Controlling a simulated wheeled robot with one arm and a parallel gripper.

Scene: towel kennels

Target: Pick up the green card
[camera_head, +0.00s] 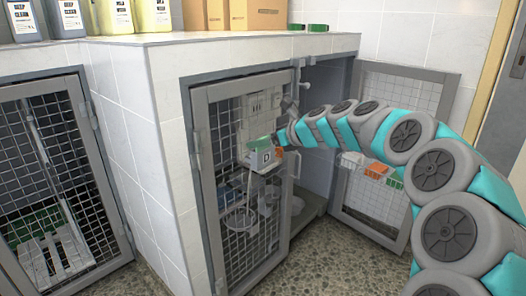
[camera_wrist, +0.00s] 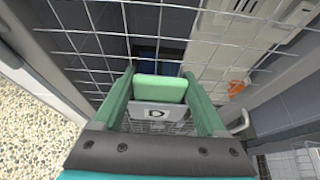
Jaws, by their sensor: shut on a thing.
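The green card (camera_wrist: 160,88) is pale green and sits between the two fingers of my gripper (camera_wrist: 162,100) in the wrist view. My gripper is shut on it. Its lower edge meets a light holder marked "D" (camera_wrist: 158,113); whether it is still inside the holder I cannot tell. In the head view my gripper (camera_head: 275,143) is at the front of the middle mesh door (camera_head: 240,180), right at the small white "D" holder (camera_head: 263,158). The card is largely hidden there by my gripper.
Another mesh door (camera_head: 378,200) stands open at the right, with an orange card (camera_head: 377,169) and other holders. A kennel door (camera_head: 50,190) is at the left. Jugs (camera_head: 113,16) and cardboard boxes (camera_head: 253,14) stand on the tiled top (camera_head: 215,39). Speckled floor (camera_head: 335,262) lies in front.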

